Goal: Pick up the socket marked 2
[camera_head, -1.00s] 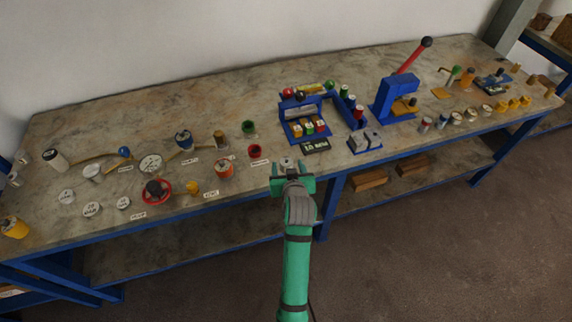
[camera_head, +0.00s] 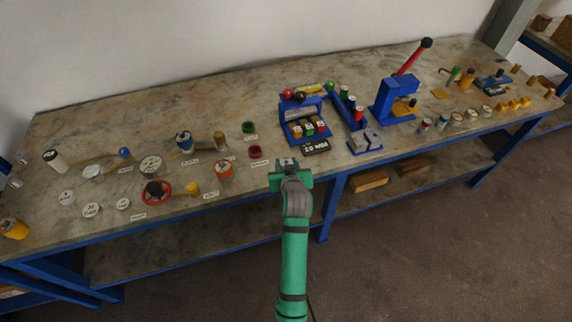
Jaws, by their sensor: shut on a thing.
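My gripper (camera_head: 289,166) is at the front edge of the bench, near its middle, seen from behind and above. Its green jaws are shut on a small grey thing, which I take to be the socket. The gripper hides most of it, and no mark 2 can be read on it. I cannot tell whether it touches the bench top.
A blue rack (camera_head: 292,137) with several coloured pieces stands behind and right, with a black display (camera_head: 316,147) before it. A blue tray with grey blocks (camera_head: 366,141) and a blue lever press (camera_head: 391,101) are further right. An orange pot (camera_head: 224,170) and a red cup (camera_head: 255,152) stand left.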

